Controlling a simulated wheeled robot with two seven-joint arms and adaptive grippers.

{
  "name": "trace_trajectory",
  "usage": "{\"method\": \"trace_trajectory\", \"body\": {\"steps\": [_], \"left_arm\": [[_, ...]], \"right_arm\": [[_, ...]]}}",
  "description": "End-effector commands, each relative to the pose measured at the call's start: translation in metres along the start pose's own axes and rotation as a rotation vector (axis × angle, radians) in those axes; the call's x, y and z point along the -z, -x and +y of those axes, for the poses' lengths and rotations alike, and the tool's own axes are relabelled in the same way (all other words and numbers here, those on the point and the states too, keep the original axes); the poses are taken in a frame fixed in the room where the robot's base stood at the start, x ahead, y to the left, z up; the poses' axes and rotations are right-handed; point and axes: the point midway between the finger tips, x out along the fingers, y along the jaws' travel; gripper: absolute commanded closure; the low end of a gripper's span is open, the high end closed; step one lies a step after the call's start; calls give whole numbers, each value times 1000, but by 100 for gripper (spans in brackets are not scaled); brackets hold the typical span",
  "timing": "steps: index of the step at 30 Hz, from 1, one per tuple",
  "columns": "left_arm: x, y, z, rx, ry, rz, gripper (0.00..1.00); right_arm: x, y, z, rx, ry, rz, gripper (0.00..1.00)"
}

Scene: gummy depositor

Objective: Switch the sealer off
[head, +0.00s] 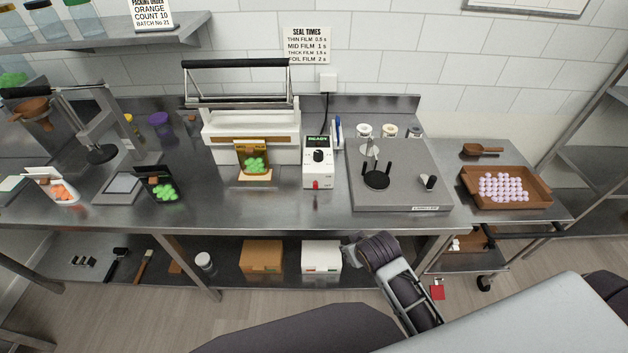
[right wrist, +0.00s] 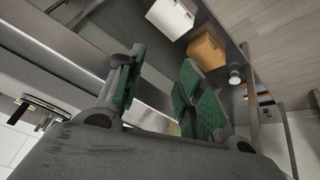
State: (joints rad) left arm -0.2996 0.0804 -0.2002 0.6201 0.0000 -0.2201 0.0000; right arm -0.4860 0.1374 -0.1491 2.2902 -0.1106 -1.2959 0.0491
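The sealer (head: 250,130) is a white machine on the steel counter, with its black-handled bar raised. Its white control box (head: 317,160) stands to its right, with a green "READY" display, a black knob (head: 318,156) and a small red switch (head: 317,184) low on the front. A pouch of green gummies (head: 254,160) stands at the sealer's front. My right gripper (head: 352,246) is below the counter's front edge, in front of the lower shelf and apart from the control box. In the right wrist view its green-padded fingers (right wrist: 160,80) are apart and empty. My left gripper is not in view.
A tray of purple gummies (head: 520,205) is farther right. A white box (head: 321,257) and an orange box (head: 262,256) are on the lower shelf.

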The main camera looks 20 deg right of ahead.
Motion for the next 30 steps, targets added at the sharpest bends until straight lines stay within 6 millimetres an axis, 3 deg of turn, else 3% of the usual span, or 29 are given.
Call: {"method": "trace_trajectory", "body": {"steps": [14,23,30], "left_arm": [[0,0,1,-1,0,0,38],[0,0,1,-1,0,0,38],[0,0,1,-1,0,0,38]], "right_arm": [[85,7,24,-120,26,272,63],[174,29,37,-218,89,574,63],[245,65,34,-277,183,845,63]]}}
